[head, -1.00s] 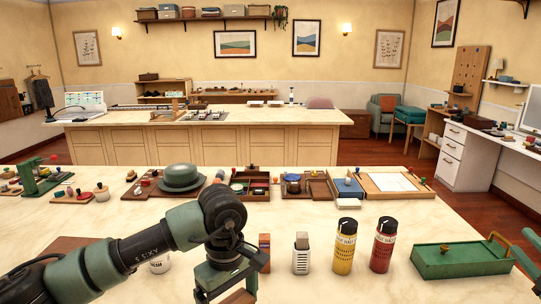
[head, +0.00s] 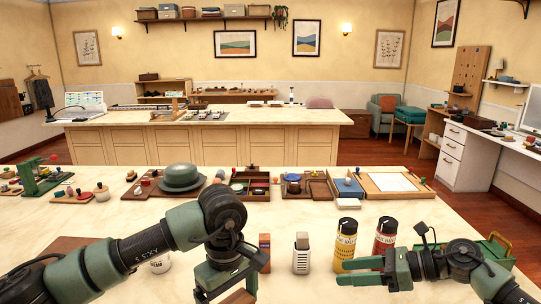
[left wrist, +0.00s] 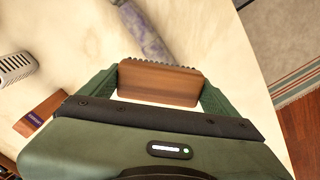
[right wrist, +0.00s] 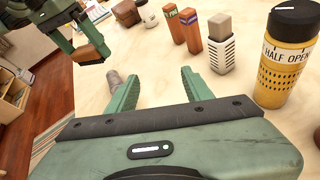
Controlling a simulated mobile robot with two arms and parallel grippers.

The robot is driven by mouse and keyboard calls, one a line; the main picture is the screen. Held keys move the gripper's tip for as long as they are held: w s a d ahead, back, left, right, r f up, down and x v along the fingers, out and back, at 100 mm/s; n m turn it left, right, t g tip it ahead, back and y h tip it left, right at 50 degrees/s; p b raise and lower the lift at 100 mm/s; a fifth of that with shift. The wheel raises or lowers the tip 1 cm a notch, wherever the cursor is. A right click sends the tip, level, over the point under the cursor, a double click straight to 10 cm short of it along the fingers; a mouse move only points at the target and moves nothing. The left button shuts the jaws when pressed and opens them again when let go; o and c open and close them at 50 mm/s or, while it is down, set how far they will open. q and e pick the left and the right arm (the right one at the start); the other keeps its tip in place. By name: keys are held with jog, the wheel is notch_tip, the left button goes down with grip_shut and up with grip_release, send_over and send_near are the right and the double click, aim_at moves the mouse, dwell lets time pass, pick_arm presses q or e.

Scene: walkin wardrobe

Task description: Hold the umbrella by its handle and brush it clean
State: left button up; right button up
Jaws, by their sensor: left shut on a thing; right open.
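My left gripper (head: 224,287) is shut on a brown wooden brush (left wrist: 160,83), whose dark bristles point away from the gripper. The brush also shows at the upper left of the right wrist view (right wrist: 91,36). A mottled purple-grey rolled thing, apparently the umbrella (left wrist: 146,32), lies on the counter just beyond the brush, apart from it; only part shows. A grey end (right wrist: 112,80) shows beyond my right gripper's left finger. My right gripper (head: 342,272) is open and empty above the counter; its fingers point left in the head view. The umbrella's handle cannot be made out.
A yellow can (head: 345,240) and a red can (head: 386,232) stand by my right gripper. A grey-white slotted block (head: 301,255) and an orange-brown box (head: 264,245) stand between the arms. A green box (head: 494,248) is at right. A hat (head: 181,178) and trays line the back.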

jog(key=s+a+f+n+g+h, duration=0.1)
jog(key=s+f+n, duration=0.1)
jog(key=s, duration=0.1)
jog(key=s+a+f+n+g+h, duration=0.1)
jog(key=s+f+n+g, duration=0.1)
jog(key=s+f, duration=0.1)
jog(key=s+a+f+n+g+h, duration=0.1)
jog(key=s+f+n, duration=0.1)
jog(key=s, duration=0.1)
jog(key=shift+a+f, duration=0.3)
jog(key=shift+a, duration=0.05)
jog(key=shift+x, duration=4.6)
jog(key=shift+s, duration=0.1)
jog(key=shift+c, duration=0.3)
jog(key=c, duration=1)
grip_shut()
jog(key=o, duration=1.1)
grip_release()
jog(key=shift+o, duration=0.2)
jog(key=v, duration=1.2)
